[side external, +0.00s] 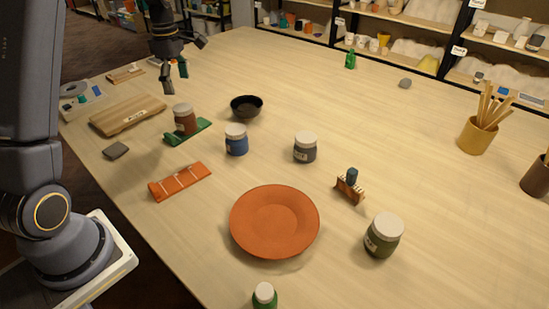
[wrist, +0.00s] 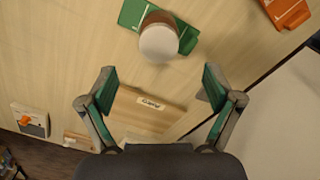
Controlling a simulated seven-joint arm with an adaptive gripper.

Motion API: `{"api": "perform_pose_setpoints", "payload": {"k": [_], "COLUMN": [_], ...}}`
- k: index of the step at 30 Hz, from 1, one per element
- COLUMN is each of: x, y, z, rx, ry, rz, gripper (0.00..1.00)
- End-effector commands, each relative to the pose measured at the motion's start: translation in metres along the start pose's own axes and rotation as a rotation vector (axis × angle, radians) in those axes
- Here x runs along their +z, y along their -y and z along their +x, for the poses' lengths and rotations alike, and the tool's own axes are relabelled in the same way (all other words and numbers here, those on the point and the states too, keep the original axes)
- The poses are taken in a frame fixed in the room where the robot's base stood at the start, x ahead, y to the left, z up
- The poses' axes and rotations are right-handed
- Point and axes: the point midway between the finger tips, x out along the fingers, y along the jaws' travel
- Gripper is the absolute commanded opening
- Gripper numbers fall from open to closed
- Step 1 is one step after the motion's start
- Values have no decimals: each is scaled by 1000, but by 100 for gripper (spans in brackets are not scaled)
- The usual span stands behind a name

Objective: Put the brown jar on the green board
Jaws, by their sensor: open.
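The brown jar (side external: 184,122) with a pale lid stands upright on the green board (side external: 203,133) in the side external view. In the wrist view the jar's pale lid (wrist: 159,42) shows from above, with the green board (wrist: 132,13) under it and showing on both sides. My gripper (side external: 176,78) is open and empty, raised above the table and apart from the jar. In the wrist view my gripper's fingers (wrist: 158,82) are spread wide, with the jar beyond them and nothing between them but the view of the table below.
A wooden board (side external: 128,115) lies left of the jar. A black bowl (side external: 246,107) and a blue jar (side external: 236,140) stand to its right. An orange board (side external: 180,181) and an orange plate (side external: 275,222) are nearer the front.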

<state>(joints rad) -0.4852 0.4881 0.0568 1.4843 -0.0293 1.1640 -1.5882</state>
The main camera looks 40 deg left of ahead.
Motion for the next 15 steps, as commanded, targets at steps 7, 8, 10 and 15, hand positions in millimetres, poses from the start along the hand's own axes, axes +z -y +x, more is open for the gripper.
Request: {"api": "perform_pose_setpoints", "payload": {"k": [7, 8, 10, 15], "x": [55, 63, 77, 92], "y": [75, 91, 132, 221], "z": [-67, -76, -90, -98], "rx": [139, 167, 232, 383], "ry": [0, -6, -28, -122], "rz": [563, 674, 941, 1536], "gripper": [90, 90, 90, 90]}}
